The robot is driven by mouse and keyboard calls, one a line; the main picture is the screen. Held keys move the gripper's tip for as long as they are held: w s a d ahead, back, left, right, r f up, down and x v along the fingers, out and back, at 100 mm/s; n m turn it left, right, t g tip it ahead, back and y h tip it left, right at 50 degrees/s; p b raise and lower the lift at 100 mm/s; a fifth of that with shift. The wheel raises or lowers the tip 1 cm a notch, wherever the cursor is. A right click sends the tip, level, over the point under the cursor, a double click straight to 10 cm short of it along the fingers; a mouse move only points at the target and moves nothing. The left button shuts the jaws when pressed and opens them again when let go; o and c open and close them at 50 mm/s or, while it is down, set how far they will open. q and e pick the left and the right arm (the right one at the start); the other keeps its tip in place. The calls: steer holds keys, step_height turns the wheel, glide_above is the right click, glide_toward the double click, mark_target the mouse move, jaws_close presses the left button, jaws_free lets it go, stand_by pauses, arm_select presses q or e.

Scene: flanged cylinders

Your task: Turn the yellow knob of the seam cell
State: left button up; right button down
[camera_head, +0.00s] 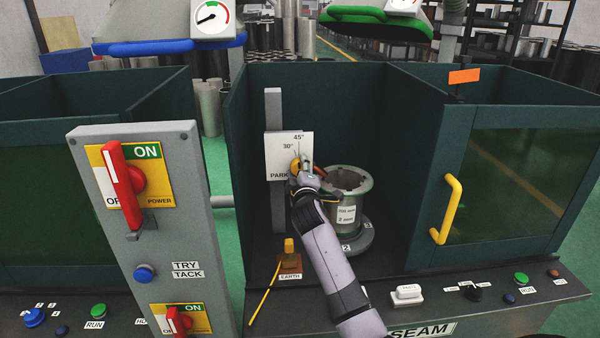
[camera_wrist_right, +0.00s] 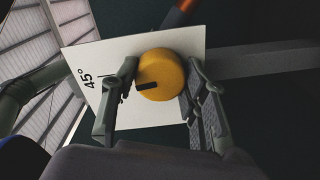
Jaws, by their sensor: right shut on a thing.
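The yellow knob (camera_wrist_right: 163,76) is round with a black pointer mark. It sits on a white plate (camera_head: 281,154) marked PARK, 30° and 45°, on a grey upright inside the seam cell. My right gripper (camera_head: 304,164) reaches to the knob and hides much of it in the head view. In the right wrist view its two fingers (camera_wrist_right: 160,90) stand on either side of the knob, shut on it. The black mark points toward the left finger, on the side of the 45° print. My left gripper is not in view.
A grey flanged cylinder (camera_head: 346,210) stands on a round base just right of my right arm. An earth clamp (camera_head: 289,262) with a yellow lead is at the front left. A yellow door handle (camera_head: 446,209) and the red-handled power panel (camera_head: 150,240) flank the cell.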

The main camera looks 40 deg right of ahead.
steer(key=shift+m, duration=0.7)
steer(key=c, duration=0.9)
jaws_free()
steer(key=shift+c, duration=0.2)
steer(key=v, duration=1.2)
steer(key=shift+f, duration=0.15)
